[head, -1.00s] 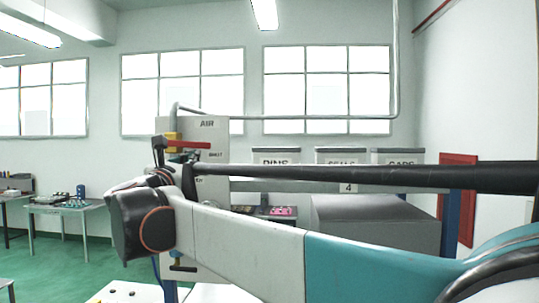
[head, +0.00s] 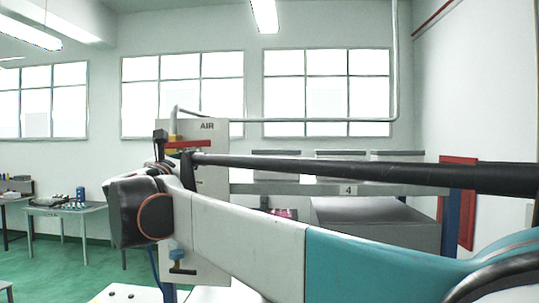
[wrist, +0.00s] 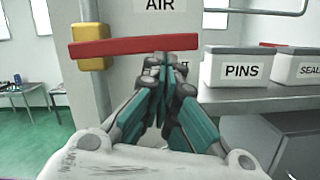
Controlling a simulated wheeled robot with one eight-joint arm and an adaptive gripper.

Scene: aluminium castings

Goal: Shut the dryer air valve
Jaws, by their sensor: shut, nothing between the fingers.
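The dryer air valve has a yellow body (wrist: 90,36) on a vertical pipe and a long red lever (wrist: 133,45), both clear in the wrist view. The lever lies nearly level, crossing the pipe and reaching right in front of the panel marked AIR (wrist: 150,22). My gripper (wrist: 168,62) is shut and empty, its fingertips just under the right half of the lever. I cannot tell whether they touch it. In the head view the red lever (head: 188,143) and yellow body (head: 172,137) show small, partly hidden by my arm.
To the right, a bin marked PINS (wrist: 238,68) and another bin (wrist: 300,70) stand on a grey shelf (head: 300,188). A grey cabinet (head: 370,222) is below the shelf. A table with parts (head: 65,208) stands far left, with open green floor around it.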

